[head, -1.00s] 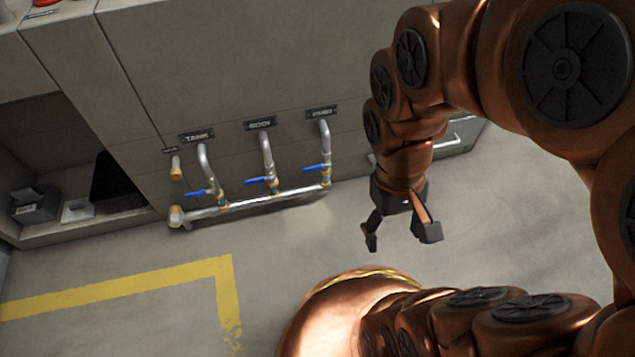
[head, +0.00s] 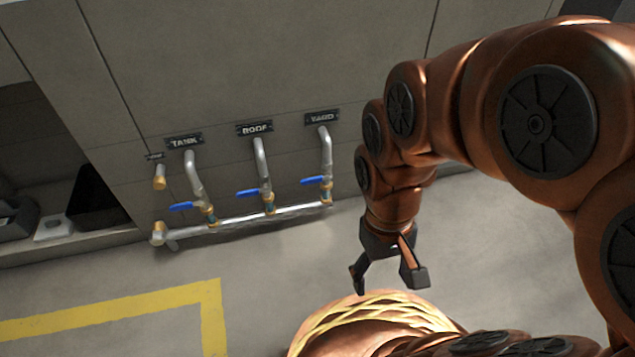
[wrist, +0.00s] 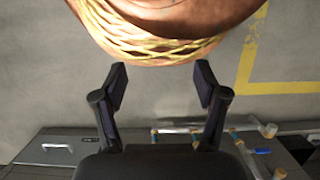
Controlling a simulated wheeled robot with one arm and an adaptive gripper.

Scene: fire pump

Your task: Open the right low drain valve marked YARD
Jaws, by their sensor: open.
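The YARD sign (head: 322,117) is on the grey wall at the right end of a row of three drain pipes. Below it, the YARD valve has a blue lever (head: 313,181) that points left, across its pipe (head: 326,150). My gripper (head: 388,285) is open and empty, pointing down, to the right of and nearer than the YARD valve. In the wrist view my gripper (wrist: 160,85) shows two spread fingers with nothing between them. The pipes show small and upside down at the bottom there, partly hidden behind the gripper.
The ROOF valve's blue lever (head: 247,193) and the TANK valve's blue lever (head: 182,206) also point left. A grey header pipe (head: 240,221) joins them near the floor. A yellow floor line (head: 110,305) lies at the lower left. Open floor (head: 290,260) lies before the pipes.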

